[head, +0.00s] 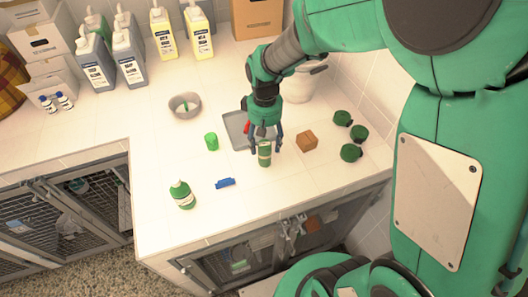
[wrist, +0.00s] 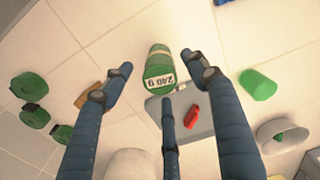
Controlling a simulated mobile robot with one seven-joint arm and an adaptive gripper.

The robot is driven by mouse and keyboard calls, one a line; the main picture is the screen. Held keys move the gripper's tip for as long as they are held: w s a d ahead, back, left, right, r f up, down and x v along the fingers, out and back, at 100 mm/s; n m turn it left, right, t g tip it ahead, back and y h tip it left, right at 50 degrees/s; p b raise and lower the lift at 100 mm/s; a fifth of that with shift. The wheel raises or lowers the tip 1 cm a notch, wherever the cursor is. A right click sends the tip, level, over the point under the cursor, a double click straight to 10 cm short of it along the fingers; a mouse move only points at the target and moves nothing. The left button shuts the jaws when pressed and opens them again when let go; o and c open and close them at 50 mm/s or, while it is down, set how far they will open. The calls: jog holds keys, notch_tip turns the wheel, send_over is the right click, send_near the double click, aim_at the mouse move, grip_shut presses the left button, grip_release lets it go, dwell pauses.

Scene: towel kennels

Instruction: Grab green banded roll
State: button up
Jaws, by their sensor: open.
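A green roll-shaped cylinder with a pale band (head: 264,158) stands on the white tiled counter, near the front edge of the grey tray. In the wrist view the same cylinder (wrist: 159,62) shows a white label reading "240 g". My gripper (head: 266,143) is open, its blue fingers pointing down around the cylinder's upper part. In the wrist view my gripper (wrist: 157,70) has a finger on each side of the cylinder and a third below it. Gaps show beside it there, and I cannot tell whether any finger touches it.
A grey tray (head: 234,126) with a red item lies behind. A brown block (head: 307,141) and several green round pieces (head: 351,152) lie to the right.

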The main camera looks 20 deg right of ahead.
aim_at(265, 156)
jog(key=shift+f, duration=0.2)
jog(key=shift+f, duration=0.1)
jog(key=shift+f, duration=1.15)
jog(key=shift+f+b, duration=0.5)
jog(key=shift+f, duration=2)
jog(key=shift+c, duration=0.6)
jog(key=c, duration=1.3)
jog(key=shift+r, duration=0.15)
jog(key=shift+c, duration=0.2)
